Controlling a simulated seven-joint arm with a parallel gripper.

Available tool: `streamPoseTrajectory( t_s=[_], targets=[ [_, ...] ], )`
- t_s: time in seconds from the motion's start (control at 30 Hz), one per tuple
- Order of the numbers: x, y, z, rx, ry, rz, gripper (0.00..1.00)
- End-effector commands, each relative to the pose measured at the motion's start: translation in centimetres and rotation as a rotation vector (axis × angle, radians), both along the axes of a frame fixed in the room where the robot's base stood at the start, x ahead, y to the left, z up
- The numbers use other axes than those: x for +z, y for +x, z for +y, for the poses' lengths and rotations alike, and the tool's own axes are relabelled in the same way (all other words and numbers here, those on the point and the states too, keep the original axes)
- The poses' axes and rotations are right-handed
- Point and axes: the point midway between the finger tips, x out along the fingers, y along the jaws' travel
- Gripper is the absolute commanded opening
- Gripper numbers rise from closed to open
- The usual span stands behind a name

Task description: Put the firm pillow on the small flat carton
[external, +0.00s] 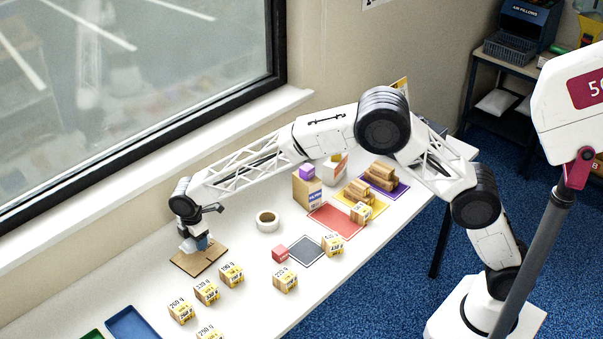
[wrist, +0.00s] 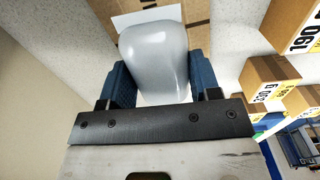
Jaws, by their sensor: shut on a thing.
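The firm pillow (wrist: 157,55) is a smooth, plump, pale grey cushion. My gripper (wrist: 158,80) is shut on it, with a blue finger pressed on each side. In the external view my gripper (external: 198,244) is low over the small flat carton (external: 213,258), a thin brown cardboard piece lying on the table by the window. The carton also shows behind the pillow in the wrist view (wrist: 197,12). A flat white patch shows beside the pillow there. I cannot tell whether the pillow touches the carton, as its underside is hidden.
Several labelled small boxes (external: 231,274) stand in front and right of the carton. A tape roll (external: 267,222), a pink cube (external: 280,254) and a dark grey mat (external: 306,251) lie farther right. A blue tray (external: 133,325) is at the lower left. Table between carton and tape roll is clear.

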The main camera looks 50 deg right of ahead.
Motion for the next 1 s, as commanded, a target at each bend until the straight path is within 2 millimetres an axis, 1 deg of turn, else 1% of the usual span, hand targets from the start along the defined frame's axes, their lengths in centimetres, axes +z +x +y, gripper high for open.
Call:
streamPoseTrajectory(
  t_s=[0.17, 0.4, 0.5, 0.97, 1.0],
  targets=[
    [-0.6, 0.0, 0.0, 0.000, -0.001, 0.001, 0.35],
    [-3.1, 0.0, 0.0, 0.000, -0.001, 0.001, 0.35],
    [-3.7, 0.0, 0.0, 0.000, 0.000, 0.001, 0.35],
    [-4.1, 0.0, 0.0, 0.000, 0.000, 0.000, 0.35],
    [-4.0, 0.0, 0.0, 0.000, 0.000, 0.000, 0.62]
  ],
)
